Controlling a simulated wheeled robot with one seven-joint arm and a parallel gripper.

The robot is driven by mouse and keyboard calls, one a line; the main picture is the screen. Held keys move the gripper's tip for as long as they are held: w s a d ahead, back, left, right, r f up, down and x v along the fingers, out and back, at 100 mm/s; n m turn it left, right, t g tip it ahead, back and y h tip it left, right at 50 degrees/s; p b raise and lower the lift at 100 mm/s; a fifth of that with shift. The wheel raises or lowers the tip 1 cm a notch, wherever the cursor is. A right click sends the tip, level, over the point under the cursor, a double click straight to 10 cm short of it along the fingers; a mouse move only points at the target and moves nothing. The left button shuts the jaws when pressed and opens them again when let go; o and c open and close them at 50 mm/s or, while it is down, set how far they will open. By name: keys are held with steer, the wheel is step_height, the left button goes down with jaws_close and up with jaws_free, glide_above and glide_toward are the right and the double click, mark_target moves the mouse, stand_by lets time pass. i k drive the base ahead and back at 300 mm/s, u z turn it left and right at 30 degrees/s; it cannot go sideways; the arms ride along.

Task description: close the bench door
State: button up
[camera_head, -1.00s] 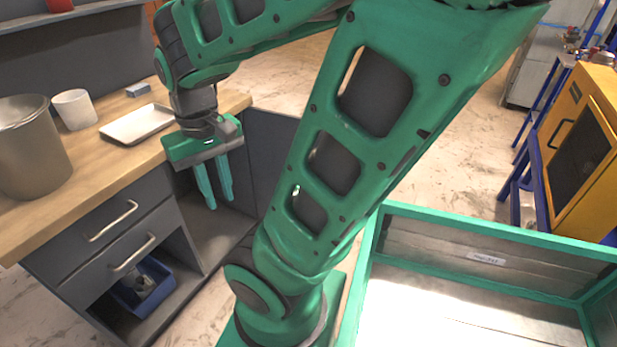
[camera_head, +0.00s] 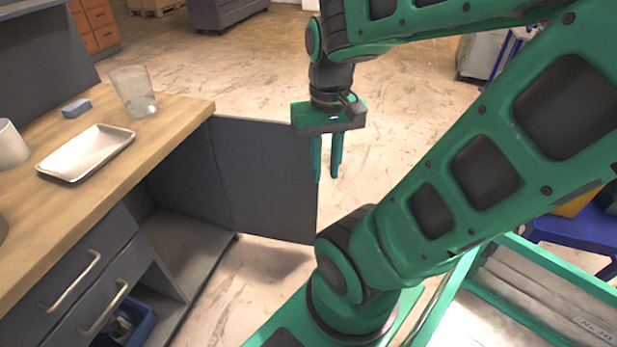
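The bench door (camera_head: 265,180) is a dark grey panel standing wide open at the right end of the wooden-topped bench (camera_head: 180,98). It sticks out to the right from the cabinet opening, and the open compartment (camera_head: 185,250) shows to its left. My gripper (camera_head: 327,178) points down near the door's free outer edge, at the right. Its two green fingers are a little apart with nothing between them. The left finger overlaps the door edge in the picture; I cannot tell whether they touch.
A white tray (camera_head: 86,153), a clear beaker (camera_head: 133,92) and a small blue-grey block (camera_head: 75,107) are on the bench top. Two drawers with handles (camera_head: 72,283) and a blue bin (camera_head: 130,325) are at lower left. Floor (camera_head: 215,70) beyond the door is clear.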

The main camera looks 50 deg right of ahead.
mark_target(271, 191)
steer(key=z, duration=1.9)
steer(key=i, duration=3.8)
steer(key=u, duration=2.35)
